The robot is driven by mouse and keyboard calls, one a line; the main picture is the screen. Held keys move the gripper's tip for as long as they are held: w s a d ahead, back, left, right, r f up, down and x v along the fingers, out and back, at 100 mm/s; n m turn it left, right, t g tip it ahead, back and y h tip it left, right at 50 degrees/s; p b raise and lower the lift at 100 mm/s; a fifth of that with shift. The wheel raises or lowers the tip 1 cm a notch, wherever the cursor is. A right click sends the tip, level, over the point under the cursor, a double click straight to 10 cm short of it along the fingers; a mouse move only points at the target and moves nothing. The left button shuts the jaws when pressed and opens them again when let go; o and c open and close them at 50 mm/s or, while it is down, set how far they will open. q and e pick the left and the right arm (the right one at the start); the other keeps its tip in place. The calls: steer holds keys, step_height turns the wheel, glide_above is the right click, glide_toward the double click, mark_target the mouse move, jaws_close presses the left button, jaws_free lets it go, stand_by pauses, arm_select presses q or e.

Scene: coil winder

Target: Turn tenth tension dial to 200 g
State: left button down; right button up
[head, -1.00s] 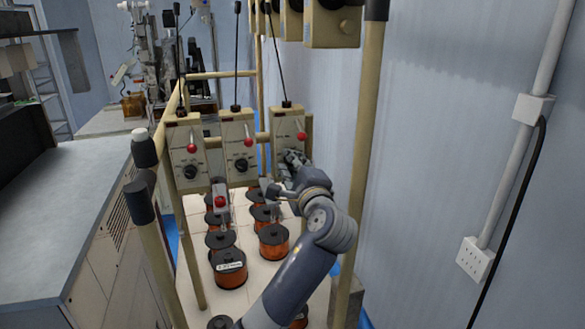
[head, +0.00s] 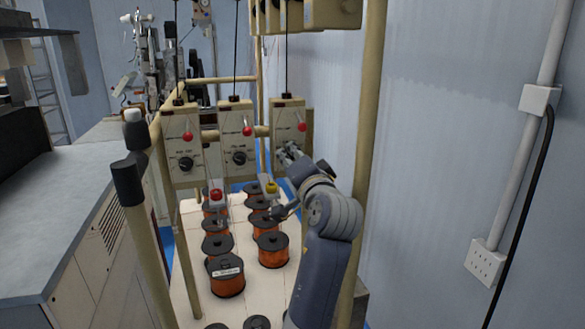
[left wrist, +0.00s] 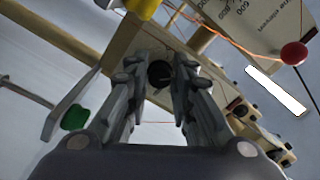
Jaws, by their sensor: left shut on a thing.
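Three cream tension boxes hang in a row in the head view, each with a red ball. The left box's black dial (head: 186,164) and the middle box's black dial (head: 239,158) are in plain sight. My left gripper (head: 287,154) is at the lower front of the right box (head: 288,116) and covers its dial there. In the left wrist view, my left gripper (left wrist: 160,88) has its fingers on both sides of a dark round knob (left wrist: 160,73), shut on it. The knob's setting cannot be read. My right gripper is not in view.
Several copper wire spools (head: 272,250) stand on the white board below the boxes. A cream post (head: 369,150) stands just right of my arm. A grey worktop (head: 70,190) is at left. A red ball (left wrist: 294,53) and an orange wire show in the wrist view.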

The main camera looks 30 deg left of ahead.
arm_select(q)
steer(key=shift+f+n+b, duration=0.2)
steer(key=shift+n+b, duration=0.75)
steer(key=shift+n, duration=0.75)
steer(key=c, duration=1.5)
jaws_free()
steer(key=shift+c, duration=0.2)
steer(key=shift+o, duration=0.7)
steer(key=shift+r, duration=0.1)
